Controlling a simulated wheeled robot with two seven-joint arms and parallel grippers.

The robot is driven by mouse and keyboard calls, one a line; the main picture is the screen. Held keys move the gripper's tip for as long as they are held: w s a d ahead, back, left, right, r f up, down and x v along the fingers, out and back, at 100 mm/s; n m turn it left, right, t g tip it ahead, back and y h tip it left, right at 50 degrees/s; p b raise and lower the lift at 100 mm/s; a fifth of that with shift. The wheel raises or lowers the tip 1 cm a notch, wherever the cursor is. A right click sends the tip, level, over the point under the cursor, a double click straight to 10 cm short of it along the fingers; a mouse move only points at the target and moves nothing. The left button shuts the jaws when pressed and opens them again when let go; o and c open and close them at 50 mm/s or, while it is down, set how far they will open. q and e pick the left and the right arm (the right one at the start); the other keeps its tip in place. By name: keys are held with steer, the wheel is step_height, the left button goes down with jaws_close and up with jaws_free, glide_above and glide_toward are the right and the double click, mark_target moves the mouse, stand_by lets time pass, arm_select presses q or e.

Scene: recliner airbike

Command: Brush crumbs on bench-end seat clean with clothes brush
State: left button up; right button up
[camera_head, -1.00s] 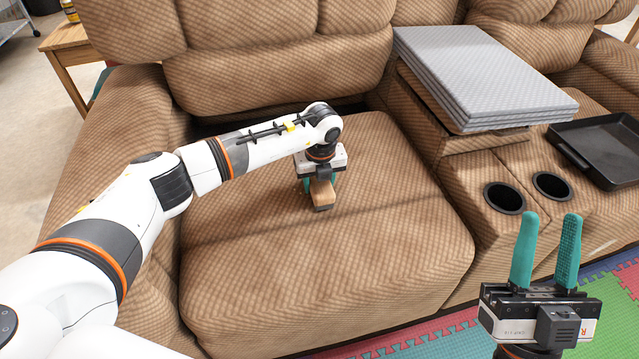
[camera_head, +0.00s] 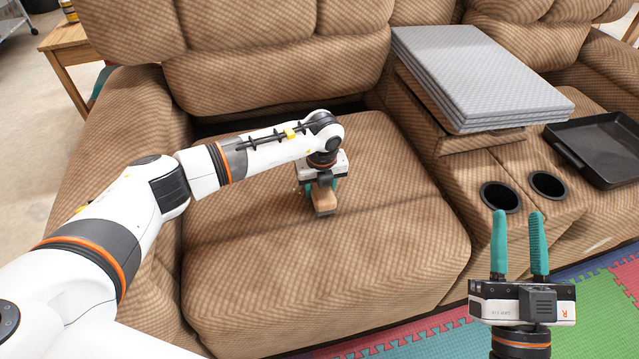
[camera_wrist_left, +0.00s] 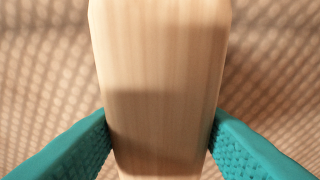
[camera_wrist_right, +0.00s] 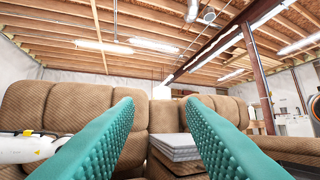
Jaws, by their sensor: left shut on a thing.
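My left gripper (camera_head: 322,188) is shut on the wooden clothes brush (camera_head: 324,202) and points down at the bench-end seat (camera_head: 350,250). The brush is low over the middle of the seat; I cannot tell whether its underside touches the fabric. In the left wrist view the brush's pale wooden back (camera_wrist_left: 160,90) fills the space between the teal fingers. No crumbs can be made out on the brown woven seat. My right gripper (camera_head: 519,240) is open and empty, fingers upward, in front of the console; its fingers also show apart in the right wrist view (camera_wrist_right: 160,130).
Right of the seat, a console has two cup holders (camera_head: 501,197) and a stack of grey foam mats (camera_head: 480,75). A black tray (camera_head: 600,150) lies farther right. A wooden side table (camera_head: 70,60) stands at the back left. Coloured mats (camera_head: 430,335) cover the floor.

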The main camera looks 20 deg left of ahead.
mark_target(326, 197)
arm_select(q)
steer(key=shift+s+d+f+p, duration=0.15)
steer(key=shift+s+d+p, duration=0.2)
steer(key=shift+s+p, duration=0.2)
steer(key=shift+s+d+p, duration=0.3)
steer(key=shift+s+p, duration=0.1)
steer(key=shift+s, duration=0.05)
arm_select(e)
step_height(326, 197, down, 6)
steer(key=w+g+h, duration=0.1)
steer(key=g, duration=0.3)
steer(key=shift+w+d+g+h, duration=0.25)
steer(key=shift+w+g+h, duration=0.05)
steer(key=shift+w+g, duration=0.1)
arm_select(q)
steer(key=shift+s+d+r+p, duration=0.2)
steer(key=shift+s+d+p, duration=0.25)
steer(key=shift+p, duration=0.1)
steer(key=shift+s+d, duration=0.15)
steer(key=shift+s, duration=0.05)
arm_select(e)
steer(key=shift+s+d+f+g+h, duration=0.25)
steer(key=shift+f+g, duration=0.4)
steer(key=shift+f, duration=0.3)
steer(key=shift+s+d+f+g+h, duration=0.15)
steer(key=shift+f+g+h, duration=0.15)
steer(key=shift+f+g, duration=0.55)
steer(key=shift+s+d+f+g+h, duration=0.25)
steer(key=shift+f+g, duration=0.25)
steer(key=shift+f, duration=0.55)
